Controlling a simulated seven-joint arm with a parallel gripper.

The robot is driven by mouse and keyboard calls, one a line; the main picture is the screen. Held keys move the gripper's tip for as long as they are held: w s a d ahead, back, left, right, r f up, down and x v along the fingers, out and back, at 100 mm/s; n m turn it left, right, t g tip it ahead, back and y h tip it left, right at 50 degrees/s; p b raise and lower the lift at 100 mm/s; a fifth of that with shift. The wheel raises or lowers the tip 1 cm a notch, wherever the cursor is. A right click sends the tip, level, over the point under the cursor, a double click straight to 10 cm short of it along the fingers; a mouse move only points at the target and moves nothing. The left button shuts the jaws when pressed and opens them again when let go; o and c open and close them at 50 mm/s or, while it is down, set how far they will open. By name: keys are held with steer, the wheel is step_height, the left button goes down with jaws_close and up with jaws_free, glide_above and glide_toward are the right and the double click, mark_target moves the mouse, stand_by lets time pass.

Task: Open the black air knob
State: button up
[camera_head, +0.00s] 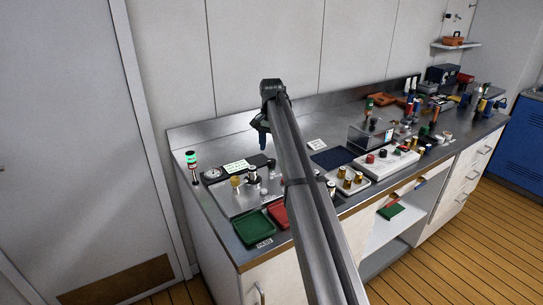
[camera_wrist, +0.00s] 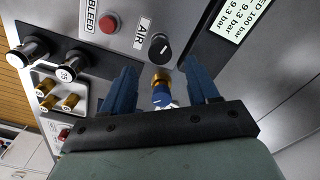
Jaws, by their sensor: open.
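The black air knob (camera_wrist: 159,48) sits on the grey panel beside the "AIR" label (camera_wrist: 141,32) in the wrist view. It has a pale line on its face. My gripper (camera_wrist: 160,72) is open, with its two blue fingers to the left and right, just below the knob in the picture; neither finger appears to touch it. A brass fitting with a blue body (camera_wrist: 162,92) shows between the fingers. In the head view my gripper (camera_head: 263,138) is above the panel (camera_head: 238,200) at the bench's left end; I cannot make out the knob there.
Black-and-silver cylinders (camera_wrist: 70,66) stand at the left. In the head view, green (camera_head: 259,229) and red trays lie in front of the panel.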

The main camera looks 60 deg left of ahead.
mark_target(271, 161)
step_height(271, 161, up, 8)
stand_by(0.4)
stand_by(0.4)
